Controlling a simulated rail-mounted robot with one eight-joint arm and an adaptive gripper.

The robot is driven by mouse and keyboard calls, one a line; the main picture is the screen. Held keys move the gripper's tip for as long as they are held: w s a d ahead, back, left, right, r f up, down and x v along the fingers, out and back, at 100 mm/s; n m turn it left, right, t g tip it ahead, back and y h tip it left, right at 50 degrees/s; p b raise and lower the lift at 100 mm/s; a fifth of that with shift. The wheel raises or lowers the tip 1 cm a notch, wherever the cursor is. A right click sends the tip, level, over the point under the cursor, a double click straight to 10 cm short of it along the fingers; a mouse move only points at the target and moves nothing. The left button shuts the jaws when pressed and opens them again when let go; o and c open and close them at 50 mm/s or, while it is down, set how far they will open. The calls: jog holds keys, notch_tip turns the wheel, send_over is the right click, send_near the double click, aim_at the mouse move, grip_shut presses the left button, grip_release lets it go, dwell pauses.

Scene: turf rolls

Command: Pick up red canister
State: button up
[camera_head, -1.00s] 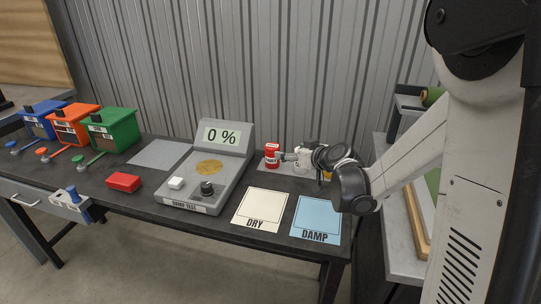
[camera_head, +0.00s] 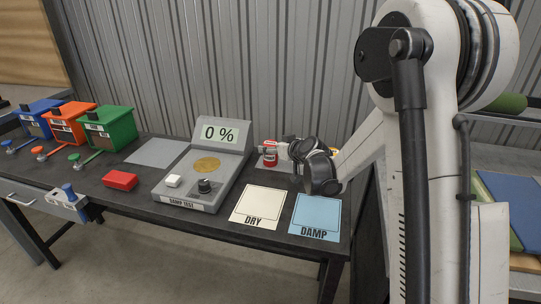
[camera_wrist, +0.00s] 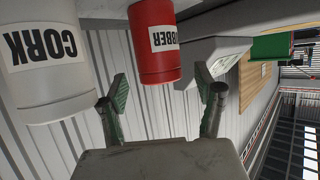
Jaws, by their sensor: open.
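The red canister (camera_head: 270,158) stands at the back of the dark table, right of the damp tester. In the wrist view the red canister (camera_wrist: 156,45) appears upside down, with a partly visible white label ending in "BBER". My gripper (camera_wrist: 162,85) is open, and the near end of the canister shows between its fingertips with gaps on both sides. In the head view my gripper (camera_head: 279,143) is by the canister's upper part. I cannot tell whether it touches.
A white canister labelled CORK (camera_wrist: 47,65) stands close beside the red one. The damp tester (camera_head: 203,170) reads 0 %. The DRY card (camera_head: 258,205) and DAMP card (camera_head: 316,213) lie in front. A red block (camera_head: 120,180) and coloured boxes (camera_head: 109,125) are at left.

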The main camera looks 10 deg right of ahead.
jog(key=x, duration=0.3)
jog(key=shift+s, duration=0.1)
jog(key=c, duration=1.5)
jog(key=shift+r, duration=0.1)
